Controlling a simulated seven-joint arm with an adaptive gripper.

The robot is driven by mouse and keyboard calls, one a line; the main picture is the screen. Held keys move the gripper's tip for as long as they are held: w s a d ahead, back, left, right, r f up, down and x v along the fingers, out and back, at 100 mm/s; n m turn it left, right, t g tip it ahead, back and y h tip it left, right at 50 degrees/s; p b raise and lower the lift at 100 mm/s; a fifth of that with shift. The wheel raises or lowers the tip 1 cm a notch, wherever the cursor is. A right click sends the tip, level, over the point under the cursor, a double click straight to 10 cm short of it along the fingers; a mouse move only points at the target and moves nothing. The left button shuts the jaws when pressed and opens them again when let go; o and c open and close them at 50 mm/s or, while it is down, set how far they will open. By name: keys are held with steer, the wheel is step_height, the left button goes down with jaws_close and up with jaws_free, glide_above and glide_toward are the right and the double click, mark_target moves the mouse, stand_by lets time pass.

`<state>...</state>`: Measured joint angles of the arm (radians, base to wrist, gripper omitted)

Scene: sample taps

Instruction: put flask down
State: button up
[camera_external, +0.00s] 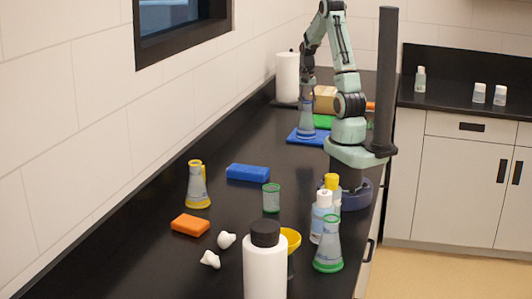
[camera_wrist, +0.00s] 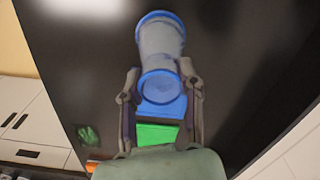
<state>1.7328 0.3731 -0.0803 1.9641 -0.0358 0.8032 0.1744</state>
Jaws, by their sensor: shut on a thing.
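A clear flask with blue bands (camera_external: 306,124) is in my gripper (camera_external: 307,84). Other flasks stand in the foreground: a yellow-banded one (camera_external: 197,188) and a green-banded one (camera_external: 328,248).
A green block (camera_external: 322,121) and a tan block (camera_external: 325,98) lie beside the held flask; a white roll (camera_external: 288,77) stands behind. Blue (camera_external: 248,173) and orange (camera_external: 190,225) sponges, bottles and a green beaker (camera_external: 271,198) occupy the front. Counter between is clear.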

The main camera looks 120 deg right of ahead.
mark_target(304, 120)
steer(key=d+f, duration=0.1)
steer(key=f, duration=0.1)
steer(key=d+f, duration=0.1)
steer(key=shift+s+d+f, duration=0.15)
steer(key=shift+s+d, duration=0.15)
steer(key=shift+d, duration=0.05)
steer(key=shift+f, duration=1.55)
steer(key=shift+f, duration=0.15)
steer(key=o, duration=1)
steer(key=shift+o, duration=0.2)
step_height(304, 120, up, 12)
steer(key=shift+r, duration=0.2)
steer(key=shift+w, duration=0.15)
